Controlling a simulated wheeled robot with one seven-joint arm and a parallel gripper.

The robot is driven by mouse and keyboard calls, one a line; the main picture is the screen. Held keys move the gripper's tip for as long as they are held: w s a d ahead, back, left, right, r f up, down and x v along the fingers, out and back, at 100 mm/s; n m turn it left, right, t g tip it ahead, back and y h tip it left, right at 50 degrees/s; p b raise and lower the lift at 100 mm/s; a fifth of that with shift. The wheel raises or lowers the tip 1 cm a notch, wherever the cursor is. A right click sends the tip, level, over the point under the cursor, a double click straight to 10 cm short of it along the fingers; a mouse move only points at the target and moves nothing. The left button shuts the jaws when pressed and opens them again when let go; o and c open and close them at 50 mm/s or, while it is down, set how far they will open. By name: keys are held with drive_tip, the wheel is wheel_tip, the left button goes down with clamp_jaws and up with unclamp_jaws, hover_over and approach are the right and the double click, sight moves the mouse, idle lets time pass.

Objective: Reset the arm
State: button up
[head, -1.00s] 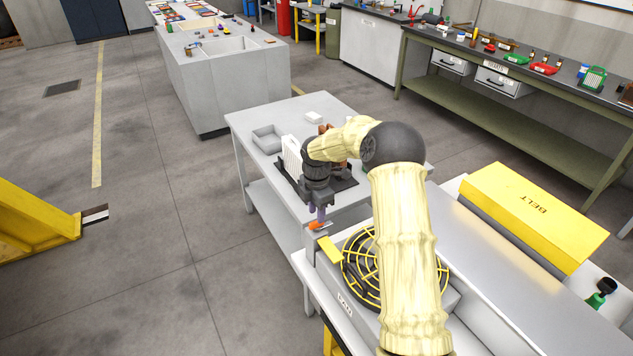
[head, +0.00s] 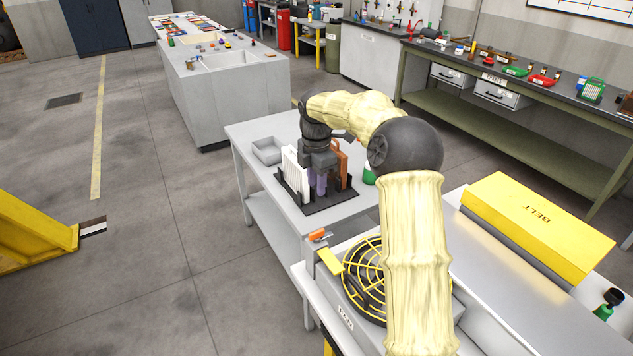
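My arm reaches out over the grey metal table (head: 262,192), bent at its dark elbow joint. My gripper (head: 317,190) points down over the black tray (head: 333,201) on that table, between a white ribbed piece (head: 293,170) and a brown piece (head: 340,158). Its purple fingertips show, but whether they are open or shut is too small to tell. I see nothing clearly held. My forearm hides part of the fan.
A yellow box marked BELT (head: 540,220) sits right of my arm. A shallow grey bin (head: 267,150) stands at the table's back left. A green item (head: 369,173) is behind my arm. The floor left of the table is clear up to a yellow frame (head: 35,225).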

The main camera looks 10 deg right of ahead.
drive_tip(key=s+f+m+t, duration=0.1)
drive_tip(key=s+f+m, duration=0.1)
drive_tip(key=s+m, duration=0.9)
drive_tip(key=s+f+m+t, duration=0.1)
drive_tip(key=s+f+m, duration=0.2)
drive_tip(key=s+m, duration=0.7)
drive_tip(key=s, duration=0.8)
drive_tip(key=shift+s+d+f+m+t, duration=0.15)
drive_tip(key=shift+s+f+m+t, duration=0.15)
drive_tip(key=shift+s+m, duration=0.1)
drive_tip(key=shift+d, duration=0.1)
